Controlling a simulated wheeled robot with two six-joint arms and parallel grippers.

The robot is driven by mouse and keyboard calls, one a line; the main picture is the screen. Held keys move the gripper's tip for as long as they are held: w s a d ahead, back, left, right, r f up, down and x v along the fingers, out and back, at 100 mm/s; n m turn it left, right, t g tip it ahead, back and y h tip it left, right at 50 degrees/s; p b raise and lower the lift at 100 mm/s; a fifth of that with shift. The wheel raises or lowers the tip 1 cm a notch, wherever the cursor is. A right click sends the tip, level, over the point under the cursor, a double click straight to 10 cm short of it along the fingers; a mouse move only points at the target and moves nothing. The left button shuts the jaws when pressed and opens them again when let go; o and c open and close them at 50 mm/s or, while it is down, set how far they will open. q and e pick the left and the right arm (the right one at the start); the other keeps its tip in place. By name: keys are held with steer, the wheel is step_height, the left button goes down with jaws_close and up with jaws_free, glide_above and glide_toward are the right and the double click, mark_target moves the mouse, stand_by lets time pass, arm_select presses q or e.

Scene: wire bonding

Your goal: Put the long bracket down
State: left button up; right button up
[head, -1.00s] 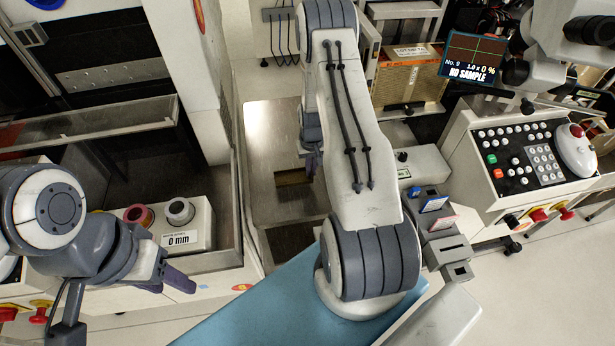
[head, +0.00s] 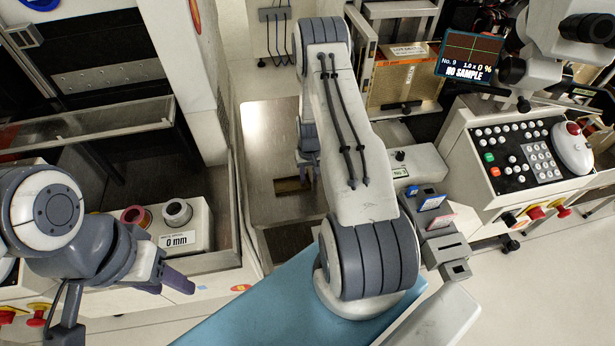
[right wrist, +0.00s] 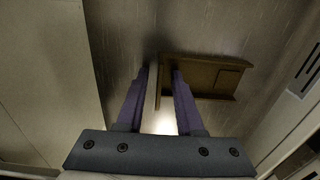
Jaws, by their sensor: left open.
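In the head view a brown patch (head: 292,185) shows beside the right gripper (head: 308,178), which is mostly hidden by my arm. My left gripper (head: 172,285) is open and empty at the lower left.
The bay's metal floor (head: 268,130) is clear around the brown patch. A white box with two spools (head: 190,240) stands to its left. A control panel (head: 525,150), a "NO SAMPLE" screen (head: 470,57) and an amber-fronted unit (head: 405,85) stand to the right. A blue surface (head: 250,310) lies in front.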

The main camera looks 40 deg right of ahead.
steer(key=shift+r, duration=0.1)
steer(key=shift+r, duration=0.25)
step_height(320, 180, up, 12)
steer(key=s+a+r+n, duration=0.1)
steer(key=a+r+n, duration=0.2)
steer(key=a+r, duration=0.55)
steer(key=s+a+r+n, duration=0.15)
steer(key=a+r, duration=0.35)
steer(key=a, duration=0.7)
steer(key=s+a+r+n, duration=0.4)
steer(key=s+a, duration=0.2)
steer(key=s, duration=0.4)
steer(key=s+a+r+n+y, duration=0.1)
steer(key=s+a+r+n, duration=0.3)
steer(key=s+a, duration=0.3)
steer(key=s, duration=0.3)
steer(key=shift+s, duration=0.3)
steer(key=shift+r, duration=0.15)
